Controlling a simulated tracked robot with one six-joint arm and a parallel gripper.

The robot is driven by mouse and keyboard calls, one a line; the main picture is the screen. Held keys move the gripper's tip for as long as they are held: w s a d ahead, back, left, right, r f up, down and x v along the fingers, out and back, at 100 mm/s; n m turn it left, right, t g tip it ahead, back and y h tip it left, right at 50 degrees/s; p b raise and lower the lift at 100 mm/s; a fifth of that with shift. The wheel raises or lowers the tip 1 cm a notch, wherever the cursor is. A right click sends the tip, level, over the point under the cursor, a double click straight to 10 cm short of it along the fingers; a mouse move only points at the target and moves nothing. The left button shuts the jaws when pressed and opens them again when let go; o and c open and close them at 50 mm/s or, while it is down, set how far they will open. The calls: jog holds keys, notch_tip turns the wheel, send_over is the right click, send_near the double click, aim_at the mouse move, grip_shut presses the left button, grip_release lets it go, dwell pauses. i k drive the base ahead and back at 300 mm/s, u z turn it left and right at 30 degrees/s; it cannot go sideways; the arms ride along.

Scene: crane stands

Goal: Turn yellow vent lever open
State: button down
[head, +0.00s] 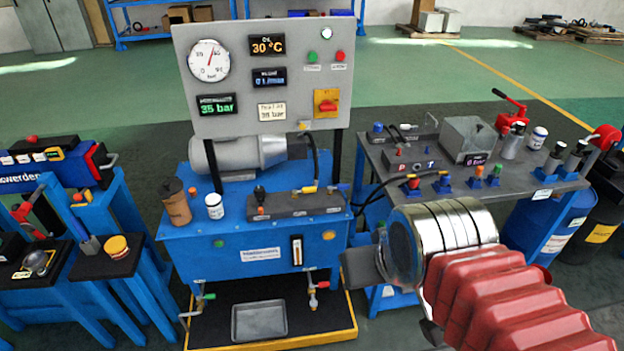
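A small yellow lever (308,189) sits at the right part of the dark manifold block (285,204) on top of the blue hydraulic tank (200,250). It looks like the yellow vent lever and appears to lie about level, though it is too small to read its exact setting. Another small yellow part (304,126) shows on the hose by the grey motor, below the panel. My gripper (362,269) is at the right of the tank, in front of its right edge and apart from the lever. Its fingers look like one dark block, so I cannot see any gap.
A grey gauge panel (240,115) stands behind the tank, with a red-yellow switch (326,102). A brown bottle (176,203) and white jar (214,206) stand left of the manifold. A black hose (376,188) runs to the cluttered grey bench (545,150) at right.

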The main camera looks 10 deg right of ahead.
aim_at(313, 189)
jog(key=u, duration=0.05)
jog(key=i, duration=0.95)
jog(key=z, duration=0.1)
